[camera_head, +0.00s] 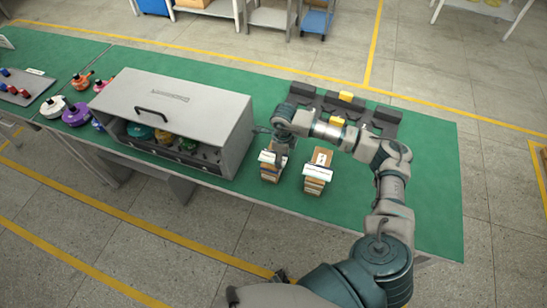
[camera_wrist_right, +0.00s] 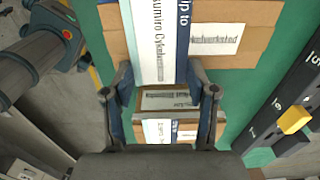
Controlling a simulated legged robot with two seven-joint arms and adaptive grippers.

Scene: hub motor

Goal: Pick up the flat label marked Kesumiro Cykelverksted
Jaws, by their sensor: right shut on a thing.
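In the right wrist view, the flat label (camera_wrist_right: 153,42) is a white strip with a dark blue edge and partly cut-off print reading "umiro Cyke...". My right gripper (camera_wrist_right: 158,80) is shut on it, with one finger at each side. The label runs up out of that view, in front of a cardboard box (camera_wrist_right: 215,40) with matching print. In the head view my right gripper (camera_head: 281,150) is over the left of two box stacks (camera_head: 270,175). A white strip shows there beside the fingers, but its print is too small to read. My left gripper is not clearly seen.
A second box stack (camera_head: 315,184) with a white label stands just right. A dark rack (camera_head: 328,108) with yellow blocks lies behind. A grey cabinet (camera_head: 185,108) stands left on the green table (camera_head: 430,190). The table's right end is clear.

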